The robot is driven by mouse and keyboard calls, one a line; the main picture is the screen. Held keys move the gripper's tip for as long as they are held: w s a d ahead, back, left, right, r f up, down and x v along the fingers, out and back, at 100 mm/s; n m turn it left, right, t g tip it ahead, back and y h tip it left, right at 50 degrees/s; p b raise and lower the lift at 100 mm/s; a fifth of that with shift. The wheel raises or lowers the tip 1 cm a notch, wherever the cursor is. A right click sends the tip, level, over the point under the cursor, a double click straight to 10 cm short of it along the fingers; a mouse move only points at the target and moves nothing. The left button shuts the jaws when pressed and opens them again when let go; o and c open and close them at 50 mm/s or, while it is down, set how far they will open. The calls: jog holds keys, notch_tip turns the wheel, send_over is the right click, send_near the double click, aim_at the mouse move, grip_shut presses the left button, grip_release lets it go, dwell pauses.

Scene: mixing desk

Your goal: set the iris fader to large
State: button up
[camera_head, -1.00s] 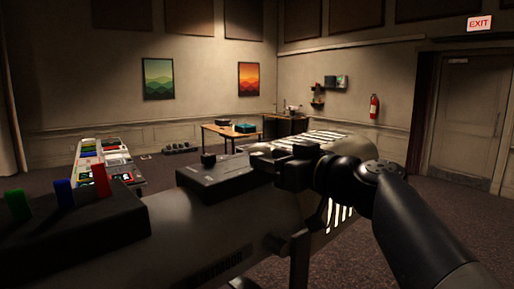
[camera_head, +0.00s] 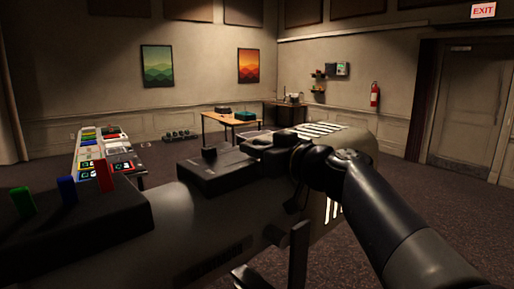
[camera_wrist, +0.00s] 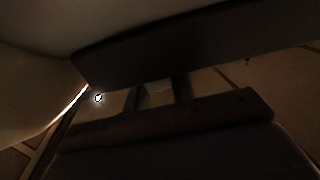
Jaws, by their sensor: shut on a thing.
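A low black box (camera_head: 225,177) sits on top of a large dark lamp-like housing (camera_head: 215,225) in the head view. A short black fader knob (camera_head: 209,153) stands up near the box's left end. My gripper (camera_head: 258,146) is at the box's far right end, low over its top. It is shut, apparently on another fader there, which its jaws and wrist hide. I cannot read any label for iris or large. In the wrist view, my two dark fingers (camera_wrist: 157,95) show with a dim pale patch between them; the picture is too dark to make out the held piece.
A second black box (camera_head: 75,215) with green (camera_head: 22,201), blue (camera_head: 67,191) and red (camera_head: 104,175) faders stands at the left. A colourful control desk (camera_head: 105,150) lies behind it. Vent slots (camera_head: 320,129) mark the housing's right end. Open carpet lies to the right.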

aim_at(235, 164)
grip_shut()
jog(key=s+a+b, duration=0.3)
jog(key=shift+s+a+f+b, duration=0.15)
jog(key=shift+a+f+b, duration=0.15)
jog(key=shift+b, duration=0.1)
jog(key=shift+s+a+r, duration=0.2)
jog(key=shift+s+a, duration=0.2)
jog(key=o, duration=0.6)
grip_release()
